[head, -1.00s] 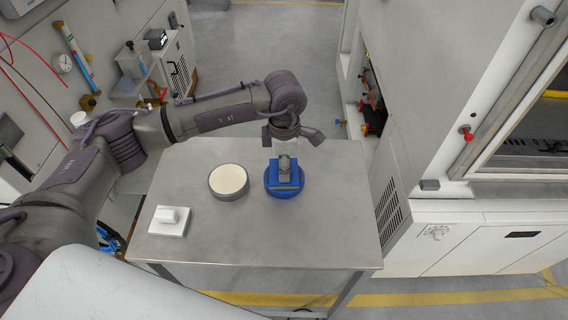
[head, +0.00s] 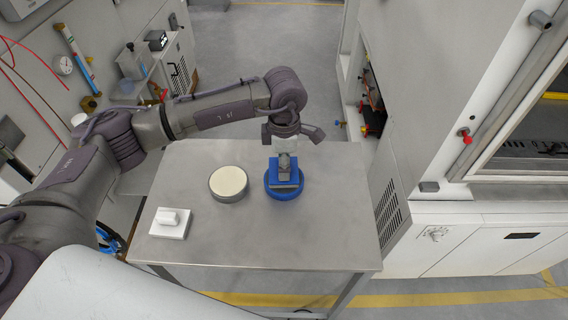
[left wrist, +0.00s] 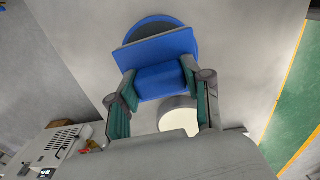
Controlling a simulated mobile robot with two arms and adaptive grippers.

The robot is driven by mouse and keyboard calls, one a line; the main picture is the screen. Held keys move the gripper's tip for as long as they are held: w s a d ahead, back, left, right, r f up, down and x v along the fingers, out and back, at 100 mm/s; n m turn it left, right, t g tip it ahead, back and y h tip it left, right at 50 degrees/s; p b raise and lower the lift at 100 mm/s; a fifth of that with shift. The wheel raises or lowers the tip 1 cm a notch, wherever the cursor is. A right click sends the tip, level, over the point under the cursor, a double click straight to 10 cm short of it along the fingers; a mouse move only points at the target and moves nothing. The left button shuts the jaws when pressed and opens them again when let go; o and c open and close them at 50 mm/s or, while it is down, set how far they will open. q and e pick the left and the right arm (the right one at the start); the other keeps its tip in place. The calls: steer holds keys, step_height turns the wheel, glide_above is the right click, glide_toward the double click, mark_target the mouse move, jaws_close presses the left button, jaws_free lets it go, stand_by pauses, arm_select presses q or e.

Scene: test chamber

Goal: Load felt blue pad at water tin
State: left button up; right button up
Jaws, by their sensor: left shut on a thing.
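The blue pad (head: 273,173) is a block with a flat plate, held between the fingers of my left gripper (head: 285,162). The gripper points down from above and is shut on it. In the left wrist view the pad (left wrist: 165,78) fills the space between the two fingers. A round blue tin (head: 285,198) stands on the table directly under the pad, and its rim (left wrist: 152,21) shows behind the plate in the left wrist view. I cannot tell whether the pad touches the tin's contents. My right gripper is not in view.
A round tin with a cream top (head: 228,182) stands left of the blue tin on the metal table (head: 300,240). A white pad with a handle (head: 170,222) lies at the table's left. The table's front and right are clear. A white cabinet (head: 470,240) stands to the right.

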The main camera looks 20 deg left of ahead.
arm_select(q)
steer(key=shift+r+p, duration=1)
steer(key=shift+r, duration=1.75)
